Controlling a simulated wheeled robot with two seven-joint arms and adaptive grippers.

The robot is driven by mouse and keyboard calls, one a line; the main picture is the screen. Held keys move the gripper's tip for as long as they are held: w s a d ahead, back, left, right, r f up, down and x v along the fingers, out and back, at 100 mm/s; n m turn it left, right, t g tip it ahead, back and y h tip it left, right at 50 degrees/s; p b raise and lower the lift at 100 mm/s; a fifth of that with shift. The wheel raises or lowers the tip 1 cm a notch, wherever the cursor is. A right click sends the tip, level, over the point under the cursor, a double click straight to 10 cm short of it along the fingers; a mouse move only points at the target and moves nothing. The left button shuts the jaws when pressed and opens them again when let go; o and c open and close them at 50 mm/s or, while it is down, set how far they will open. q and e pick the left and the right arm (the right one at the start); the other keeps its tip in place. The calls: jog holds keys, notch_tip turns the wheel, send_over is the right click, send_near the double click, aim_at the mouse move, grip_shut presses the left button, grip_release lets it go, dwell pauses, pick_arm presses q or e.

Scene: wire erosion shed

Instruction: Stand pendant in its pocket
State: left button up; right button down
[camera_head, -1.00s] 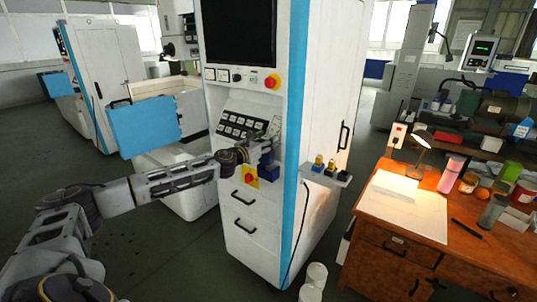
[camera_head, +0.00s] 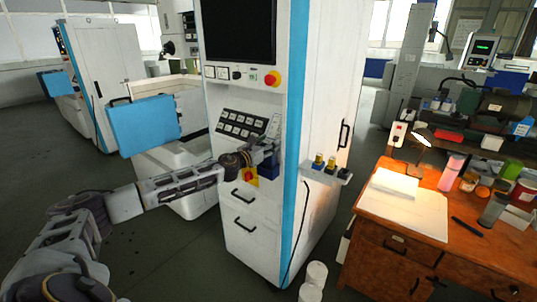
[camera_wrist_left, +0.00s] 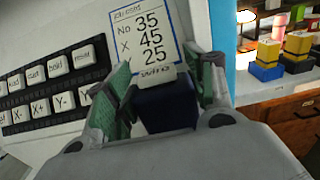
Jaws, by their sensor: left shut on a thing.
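My left gripper (camera_head: 267,151) is in front of the machine's control ledge, beside the key panel. In the left wrist view the gripper (camera_wrist_left: 165,85) has its green-padded fingers on either side of a dark blue block (camera_wrist_left: 168,110) with a pale, lettered upper piece. I take the held thing as the pendant, but cannot tell where it ends and any pocket begins. In the head view a dark blue part (camera_head: 269,171) shows just below the fingers, against the machine front. Whether it sits in a pocket is hidden. My right gripper is out of view.
A white number card (camera_wrist_left: 147,35) stands behind the fingers. The key panel (camera_head: 240,124) is left of the gripper. A side shelf (camera_head: 326,174) carries yellow-and-blue blocks. A wooden desk (camera_head: 400,230) with a lamp stands at right. Open floor lies at left.

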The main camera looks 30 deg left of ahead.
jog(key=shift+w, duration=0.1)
pick_arm(q)
jog(key=shift+f+b, duration=0.6)
jog(key=shift+f, duration=0.9)
jog(key=shift+w+f, duration=0.15)
jog(key=shift+f, duration=0.25)
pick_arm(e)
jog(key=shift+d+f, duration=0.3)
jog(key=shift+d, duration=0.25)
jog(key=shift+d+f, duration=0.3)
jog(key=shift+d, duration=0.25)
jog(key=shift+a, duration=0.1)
